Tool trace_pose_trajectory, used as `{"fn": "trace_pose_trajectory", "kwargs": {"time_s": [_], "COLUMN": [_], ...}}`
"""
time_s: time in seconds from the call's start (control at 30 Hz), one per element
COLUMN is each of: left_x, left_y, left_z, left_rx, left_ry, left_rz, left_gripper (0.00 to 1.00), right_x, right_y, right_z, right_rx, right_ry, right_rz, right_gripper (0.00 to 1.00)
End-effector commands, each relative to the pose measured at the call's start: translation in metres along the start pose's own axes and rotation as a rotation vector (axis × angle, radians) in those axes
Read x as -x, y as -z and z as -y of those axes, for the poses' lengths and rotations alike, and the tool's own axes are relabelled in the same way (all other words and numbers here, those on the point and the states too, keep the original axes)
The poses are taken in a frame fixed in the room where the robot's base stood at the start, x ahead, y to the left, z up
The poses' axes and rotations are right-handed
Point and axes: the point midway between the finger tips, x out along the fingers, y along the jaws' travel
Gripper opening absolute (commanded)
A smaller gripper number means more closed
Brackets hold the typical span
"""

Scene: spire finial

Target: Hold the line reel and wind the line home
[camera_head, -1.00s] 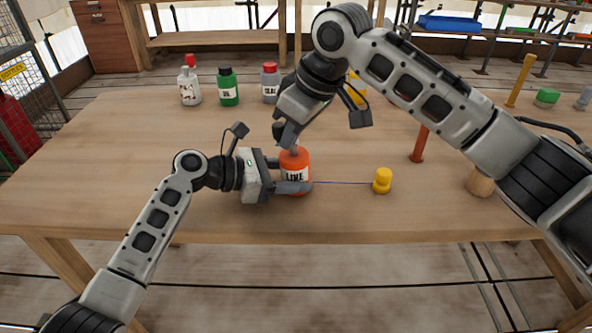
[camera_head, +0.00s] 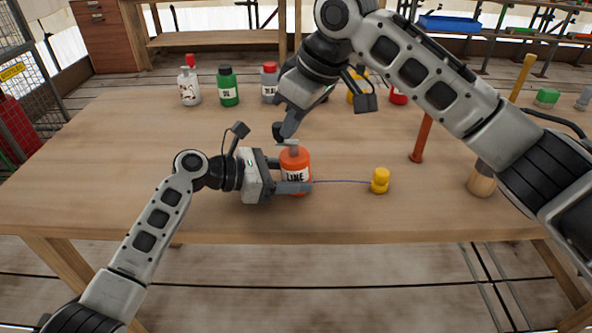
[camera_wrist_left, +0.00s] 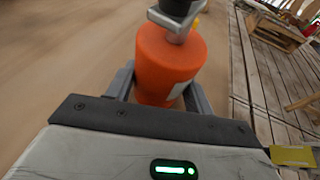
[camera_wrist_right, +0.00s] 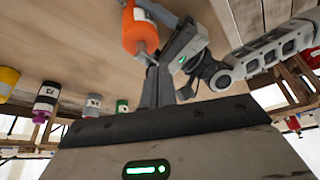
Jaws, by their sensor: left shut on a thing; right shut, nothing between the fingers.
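The line reel (camera_head: 296,162) is an orange bottle labelled LINE, upright near the table's front edge; it also shows in the left wrist view (camera_wrist_left: 170,62) and the right wrist view (camera_wrist_right: 138,32). My left gripper (camera_head: 290,177) is shut around its body from the left. A grey metal crank (camera_wrist_left: 172,24) sits on the reel's top. My right gripper (camera_head: 280,137) is shut and empty, its fingertips down at the crank; exact contact is hard to tell. A thin line (camera_head: 342,182) runs right from the reel to a small yellow bob (camera_head: 380,181) on the table.
Several bottles stand at the back, including a white one with a red cap (camera_head: 189,84) and a green one (camera_head: 228,87). An orange-red post (camera_head: 421,138) and a wooden piece (camera_head: 481,181) stand at the right. The table's left side is clear.

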Motion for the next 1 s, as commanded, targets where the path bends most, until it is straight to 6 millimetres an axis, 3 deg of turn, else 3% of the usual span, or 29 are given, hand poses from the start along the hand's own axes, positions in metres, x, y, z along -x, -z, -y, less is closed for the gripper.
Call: {"fn": "trace_pose_trajectory", "kwargs": {"time_s": [0.5,1.0], "left_x": [0.001,0.001], "left_y": [0.004,0.004], "left_z": [0.000,-0.001], "left_rx": [0.003,0.003], "left_ry": [-0.001,-0.002], "left_rz": [-0.006,-0.007], "left_gripper": [0.39,0.39], "right_x": [0.037,0.042], "right_y": [0.016,0.018], "right_z": [0.000,0.000], "right_rx": [0.000,-0.001], "right_ry": [-0.001,0.000], "right_rz": [0.001,0.001], "right_gripper": [0.00,0.00]}}
